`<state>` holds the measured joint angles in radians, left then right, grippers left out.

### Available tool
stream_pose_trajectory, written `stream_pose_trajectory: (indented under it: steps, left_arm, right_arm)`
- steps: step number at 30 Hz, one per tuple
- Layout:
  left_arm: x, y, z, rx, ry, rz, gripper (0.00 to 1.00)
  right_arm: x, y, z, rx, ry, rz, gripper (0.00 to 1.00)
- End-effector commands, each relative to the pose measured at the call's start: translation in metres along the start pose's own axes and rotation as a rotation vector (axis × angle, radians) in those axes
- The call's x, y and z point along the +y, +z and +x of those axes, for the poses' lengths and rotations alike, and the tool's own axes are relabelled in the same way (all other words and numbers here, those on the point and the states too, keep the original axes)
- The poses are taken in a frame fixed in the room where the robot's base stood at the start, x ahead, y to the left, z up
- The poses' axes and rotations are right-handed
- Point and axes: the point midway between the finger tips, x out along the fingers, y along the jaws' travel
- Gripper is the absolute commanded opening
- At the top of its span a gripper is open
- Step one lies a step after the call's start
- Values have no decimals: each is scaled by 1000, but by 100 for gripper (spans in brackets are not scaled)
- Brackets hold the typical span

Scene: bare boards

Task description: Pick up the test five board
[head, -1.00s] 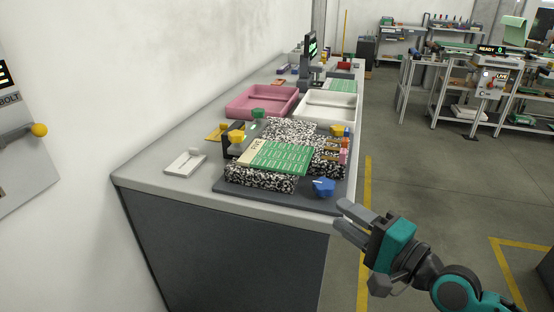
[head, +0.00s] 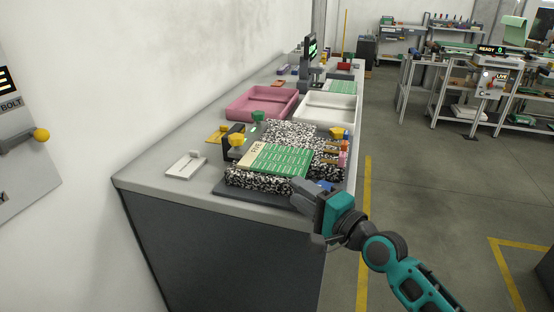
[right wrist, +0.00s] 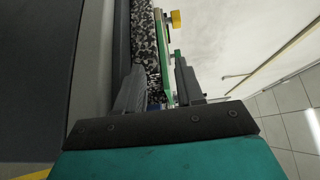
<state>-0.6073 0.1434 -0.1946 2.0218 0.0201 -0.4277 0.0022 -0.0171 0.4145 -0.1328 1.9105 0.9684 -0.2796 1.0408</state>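The test five board (head: 280,160) is a green board with a cream strip reading FIVE. It lies on a black-and-white speckled block (head: 258,181) on a dark base plate (head: 232,188). My right gripper (head: 302,187) is close to the board's near right corner in the head view. In the right wrist view my right gripper (right wrist: 158,64) has its fingers apart, with the board's green edge (right wrist: 161,42) showing between and beyond them. I cannot tell whether they touch it. My left gripper is not in view.
Yellow knobs (head: 237,140) and a green knob stand around the block. A blue knob (head: 325,186) is partly hidden behind my right gripper. A pink tray (head: 262,115) and a white tray (head: 350,122) lie behind. A small white fixture (head: 186,166) sits left. The aisle on the right is clear.

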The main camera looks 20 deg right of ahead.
Motion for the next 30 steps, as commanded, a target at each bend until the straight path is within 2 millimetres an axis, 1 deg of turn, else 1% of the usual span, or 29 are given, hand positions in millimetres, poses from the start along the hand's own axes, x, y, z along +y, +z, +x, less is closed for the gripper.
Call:
stream_pose_trajectory:
  steps: [3, 10, 21, 22, 30]
  left_arm:
    - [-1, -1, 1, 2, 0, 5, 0]
    - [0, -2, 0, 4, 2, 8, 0]
    - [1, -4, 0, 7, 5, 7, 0]
    - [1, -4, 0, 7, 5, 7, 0]
    - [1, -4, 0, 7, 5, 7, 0]
  right_arm:
    - [0, 0, 7, -1, 1, 0, 37]
    - [0, 1, 8, -1, 1, 0, 37]
    - [0, 0, 7, -1, 1, 0, 2]
    - [0, 0, 7, -1, 1, 0, 0]
    - [-1, 0, 7, 0, -2, -1, 0]
